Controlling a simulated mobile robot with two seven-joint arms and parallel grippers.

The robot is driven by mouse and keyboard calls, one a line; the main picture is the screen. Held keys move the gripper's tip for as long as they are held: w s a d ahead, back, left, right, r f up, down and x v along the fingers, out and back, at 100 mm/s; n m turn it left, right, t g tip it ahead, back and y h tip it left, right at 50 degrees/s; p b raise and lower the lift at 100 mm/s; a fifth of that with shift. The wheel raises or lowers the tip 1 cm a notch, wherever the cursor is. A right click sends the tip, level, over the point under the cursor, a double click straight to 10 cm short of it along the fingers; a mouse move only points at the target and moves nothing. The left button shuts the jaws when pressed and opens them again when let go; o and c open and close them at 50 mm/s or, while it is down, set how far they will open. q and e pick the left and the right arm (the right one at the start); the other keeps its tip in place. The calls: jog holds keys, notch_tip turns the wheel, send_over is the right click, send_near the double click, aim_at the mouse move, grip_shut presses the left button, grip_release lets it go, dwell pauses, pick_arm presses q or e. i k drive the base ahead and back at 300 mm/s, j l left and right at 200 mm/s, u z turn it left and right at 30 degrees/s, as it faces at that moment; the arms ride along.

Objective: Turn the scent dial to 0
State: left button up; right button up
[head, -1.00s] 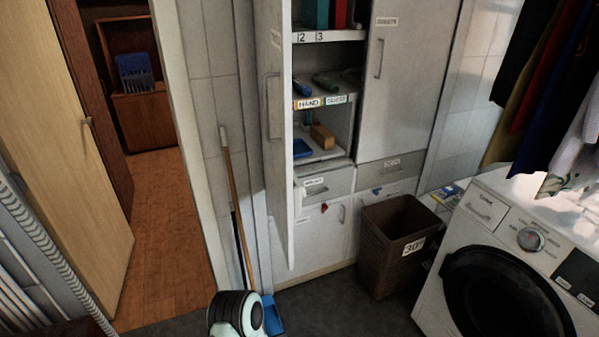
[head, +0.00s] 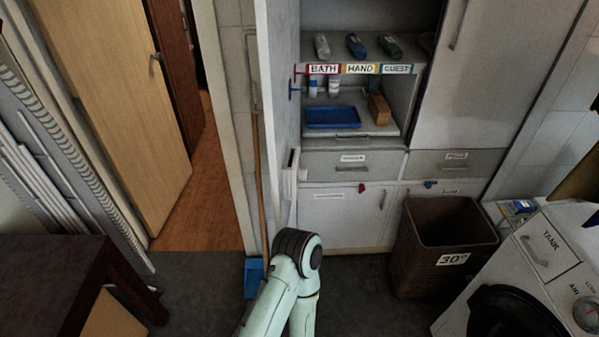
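I cannot make out a dial marked scent. A round dial (head: 588,314) with a reddish centre shows on the white washing machine (head: 520,290) at the lower right, cut by the frame's edge; its lettering is too small to read. A small white box (head: 291,174) is fixed to the side of the open cabinet door, and I cannot tell what it is. A pale green link of my arm stands at the bottom middle, in front of the cabinet. Neither of my grippers shows.
The white cabinet (head: 352,220) has open shelves with a blue tray (head: 333,117). A brown basket (head: 420,275) marked 30° stands between cabinet and washing machine. A broom (head: 260,190) leans at the wall. A dark table (head: 60,275) is at lower left; grey floor lies between.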

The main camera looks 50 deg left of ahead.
aim_at(302, 173)
jog(key=u, duration=1.55)
jog(key=i+l+u, duration=0.1)
jog(key=l, duration=0.1)
